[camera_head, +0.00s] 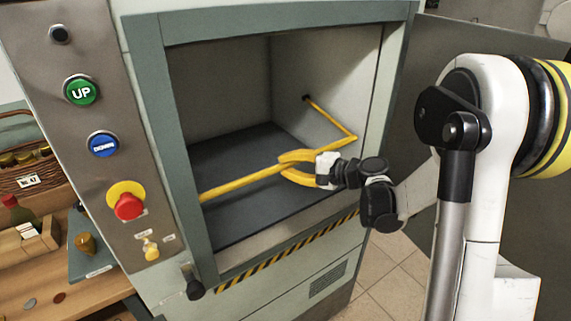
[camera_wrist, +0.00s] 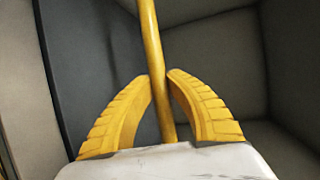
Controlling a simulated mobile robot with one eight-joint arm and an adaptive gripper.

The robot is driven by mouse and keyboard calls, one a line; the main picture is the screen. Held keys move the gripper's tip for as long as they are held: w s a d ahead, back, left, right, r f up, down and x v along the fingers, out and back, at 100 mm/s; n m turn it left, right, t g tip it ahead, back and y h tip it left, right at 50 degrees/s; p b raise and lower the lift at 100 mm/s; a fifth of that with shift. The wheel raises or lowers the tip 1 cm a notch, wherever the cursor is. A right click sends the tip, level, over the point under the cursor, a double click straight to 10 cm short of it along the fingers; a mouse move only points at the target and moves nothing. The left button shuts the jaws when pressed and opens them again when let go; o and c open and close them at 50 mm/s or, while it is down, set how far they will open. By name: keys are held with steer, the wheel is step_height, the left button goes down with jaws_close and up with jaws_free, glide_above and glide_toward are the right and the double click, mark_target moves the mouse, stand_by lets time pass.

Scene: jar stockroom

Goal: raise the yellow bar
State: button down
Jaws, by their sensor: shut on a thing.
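The yellow bar (camera_head: 248,179) runs across the front opening of a grey-green lift compartment. A side arm of the bar (camera_head: 329,117) reaches back to a pivot on the right inner wall. My gripper (camera_head: 283,166) is at the bar's right half, with its yellow fingers closed around it. In the wrist view the bar (camera_wrist: 151,40) passes between the two fingers of my gripper (camera_wrist: 160,82), which pinch it near their tips. The bar sits low in the opening, above the dark floor. Its left end is hidden behind the frame.
A control panel (camera_head: 112,235) on the left has a green UP button (camera_head: 81,92), a blue button (camera_head: 103,144) and a red stop knob (camera_head: 128,206). The compartment floor (camera_head: 245,222) is bare. A wooden table (camera_head: 60,290) with jars and a basket stands at far left.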

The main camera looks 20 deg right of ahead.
step_height(320, 180, up, 10)
steer(key=m+g+h+p, duration=0.1)
steer(key=g+p, duration=0.2)
steer(key=p, duration=0.6)
steer(key=shift+r+h+p, duration=0.1)
steer(key=shift+h+p, duration=0.2)
steer(key=shift+p, duration=0.1)
step_height(320, 180, up, 8)
steer(key=w+g+p, duration=0.1)
steer(key=w+p, duration=0.2)
steer(key=p, duration=0.2)
steer(key=shift+a+h, duration=0.3)
steer(key=shift+a, duration=0.15)
steer(key=c, duration=1.3)
jaws_free()
steer(key=shift+s, duration=0.1)
